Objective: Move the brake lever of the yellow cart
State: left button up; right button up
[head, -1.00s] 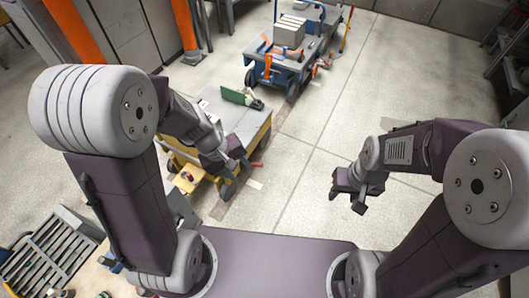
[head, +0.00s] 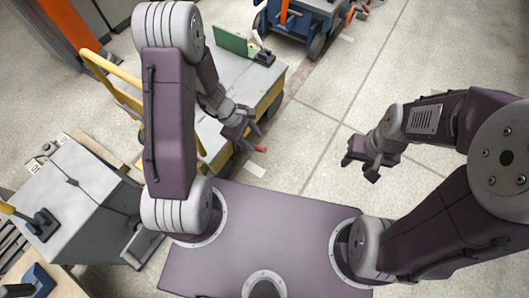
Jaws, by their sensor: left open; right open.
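The yellow cart (head: 266,108) has a grey top and stands left of centre in the head view, partly hidden behind my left arm. A small red lever (head: 259,149) sticks out low at its near right corner; I take it for the brake lever. My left gripper (head: 249,133) is open and empty, just above and left of the red lever in the picture. I cannot tell whether it touches the lever. My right gripper (head: 361,168) is open and empty over bare floor, right of the cart.
A green panel (head: 232,41) and a dark clamp (head: 264,57) are on the cart's top. A blue cart (head: 285,22) stands behind it. A grey box-shaped unit (head: 80,200) is at the left. The floor (head: 330,120) right of the yellow cart is clear.

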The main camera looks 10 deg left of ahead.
aim_at(262, 148)
pick_arm(q)
jog(key=b+x, duration=0.6)
jog(key=x, duration=0.3)
grip_shut()
dwell(1.3)
